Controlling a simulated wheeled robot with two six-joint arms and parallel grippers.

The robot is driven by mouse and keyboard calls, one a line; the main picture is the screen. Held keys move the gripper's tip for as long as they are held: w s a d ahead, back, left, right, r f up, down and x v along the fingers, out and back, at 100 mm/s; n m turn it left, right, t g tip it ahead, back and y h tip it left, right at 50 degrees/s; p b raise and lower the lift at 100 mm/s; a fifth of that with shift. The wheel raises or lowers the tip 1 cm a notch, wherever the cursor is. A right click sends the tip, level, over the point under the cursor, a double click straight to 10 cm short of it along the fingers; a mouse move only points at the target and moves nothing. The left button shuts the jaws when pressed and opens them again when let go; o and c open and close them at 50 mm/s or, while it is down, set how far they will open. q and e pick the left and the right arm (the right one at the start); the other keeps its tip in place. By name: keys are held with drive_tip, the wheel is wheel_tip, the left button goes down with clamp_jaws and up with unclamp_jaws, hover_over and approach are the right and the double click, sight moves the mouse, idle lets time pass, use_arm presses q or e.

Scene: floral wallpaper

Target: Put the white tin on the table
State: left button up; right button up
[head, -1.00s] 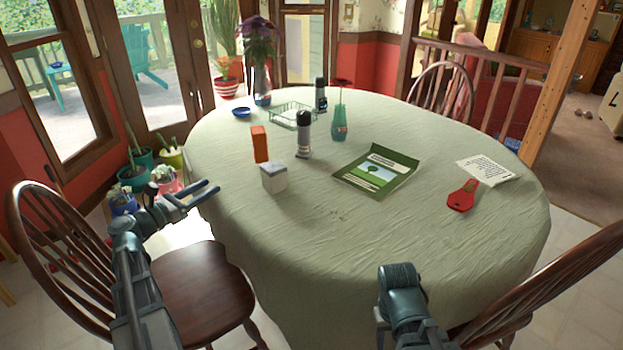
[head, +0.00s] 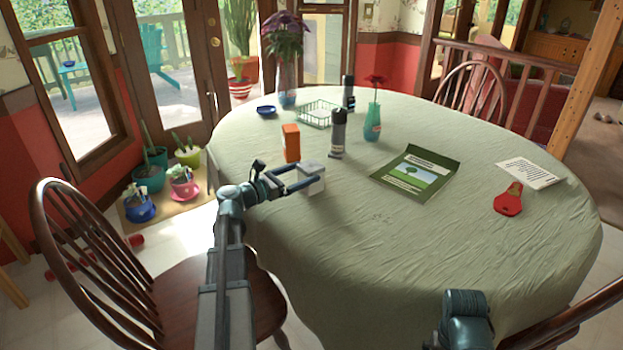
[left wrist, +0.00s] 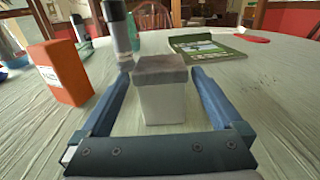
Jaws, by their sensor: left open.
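The white tin (head: 313,184), a small box-like tin with a grey lid, stands upright on the table (head: 400,250) near its left edge. My left gripper (head: 305,178) is open at the tin, with one finger on each side. In the left wrist view the tin (left wrist: 162,98) stands between the two blue fingers (left wrist: 165,100), with a visible gap on each side. My right arm shows at the bottom of the head view, but its gripper fingers are not visible.
An orange box (head: 291,143) and a dark-capped grey canister (head: 338,134) stand just behind the tin. A green booklet (head: 415,172), a red tag-like item (head: 508,200) and a paper sheet (head: 530,173) lie to the right. The front tabletop is clear.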

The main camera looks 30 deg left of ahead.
sight(319, 169)
use_arm(q)
drive_tip(key=shift+f+b+x, duration=0.2)
drive_tip(key=shift+x, duration=1.45)
drive_tip(key=shift+f+b+x, duration=0.15)
drive_tip(key=shift+f+x, duration=0.05)
drive_tip(key=shift+x, duration=1.4)
drive_tip(key=c, duration=1.6)
